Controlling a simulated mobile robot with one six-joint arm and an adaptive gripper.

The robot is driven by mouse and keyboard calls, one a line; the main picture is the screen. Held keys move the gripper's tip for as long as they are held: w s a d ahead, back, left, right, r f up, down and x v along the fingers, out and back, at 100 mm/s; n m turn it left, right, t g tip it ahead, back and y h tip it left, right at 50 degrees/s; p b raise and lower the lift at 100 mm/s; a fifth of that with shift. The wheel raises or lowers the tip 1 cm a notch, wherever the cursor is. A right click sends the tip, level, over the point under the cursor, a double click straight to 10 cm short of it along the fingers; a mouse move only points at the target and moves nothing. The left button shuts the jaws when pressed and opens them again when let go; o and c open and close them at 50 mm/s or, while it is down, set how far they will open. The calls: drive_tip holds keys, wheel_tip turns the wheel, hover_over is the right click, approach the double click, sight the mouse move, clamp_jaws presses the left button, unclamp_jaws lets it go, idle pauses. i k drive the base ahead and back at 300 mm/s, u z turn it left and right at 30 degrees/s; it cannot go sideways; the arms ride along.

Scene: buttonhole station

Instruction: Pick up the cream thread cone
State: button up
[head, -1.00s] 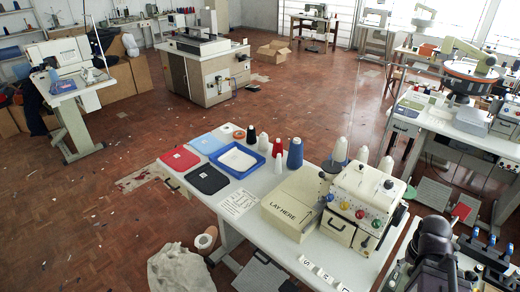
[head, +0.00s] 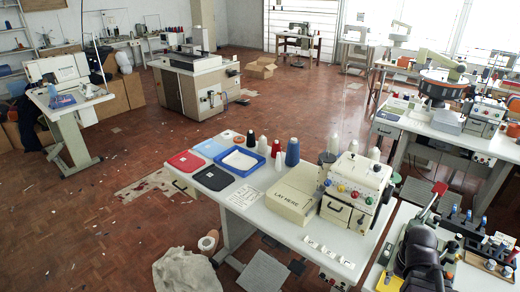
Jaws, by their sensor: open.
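Several thread cones stand upright at the back of the white table in the head view. A pale cone (head: 262,145) stands between a black cone (head: 251,139) and a red cone (head: 277,148). A smaller white cone (head: 279,162) stands in front of the red one, and a blue cone (head: 292,152) stands to the right. More whitish cones (head: 374,153) show behind the cream machine. A pale roll or cone (head: 206,243) lies on the floor. I cannot tell which of the pale ones is the cream cone.
The white table (head: 250,211) also holds a blue tray (head: 225,165), folded cloths and a cream box (head: 291,197) beside the control machine (head: 355,188). A grey cloth heap (head: 185,272) lies on the floor at the table's left. The floor (head: 90,210) farther left is mostly open.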

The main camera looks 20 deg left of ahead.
sight(262, 148)
drive_tip(key=z, duration=0.45)
drive_tip(key=k, duration=0.15)
drive_tip(key=u, duration=2.65)
drive_tip(key=i, duration=1.25)
drive_tip(key=u, duration=0.05)
